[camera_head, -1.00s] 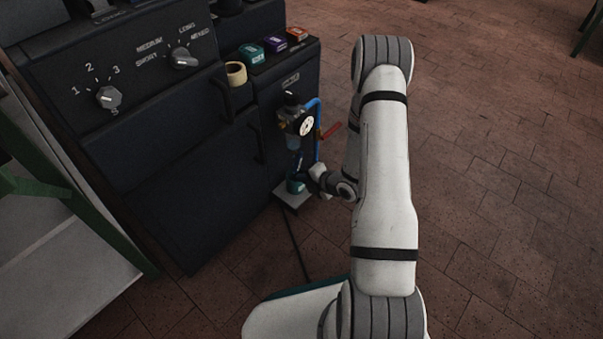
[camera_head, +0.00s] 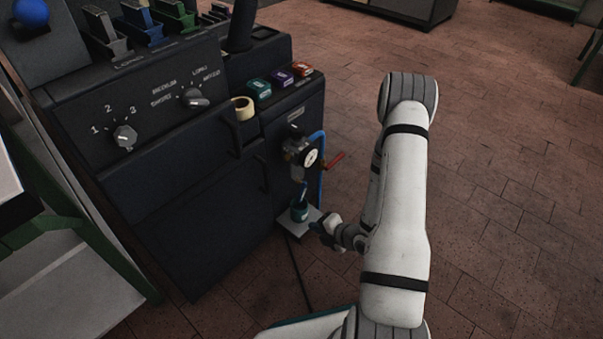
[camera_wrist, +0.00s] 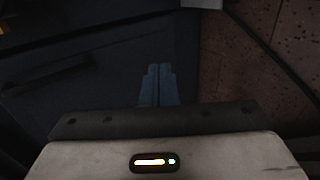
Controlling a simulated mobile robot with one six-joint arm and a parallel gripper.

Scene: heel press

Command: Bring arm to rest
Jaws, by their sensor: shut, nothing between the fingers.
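The machine (camera_head: 190,190) carries knobs, levers and small coloured boxes. A green-framed table (camera_head: 60,270) stands left. Brick floor (camera_head: 510,190) on the right is free.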

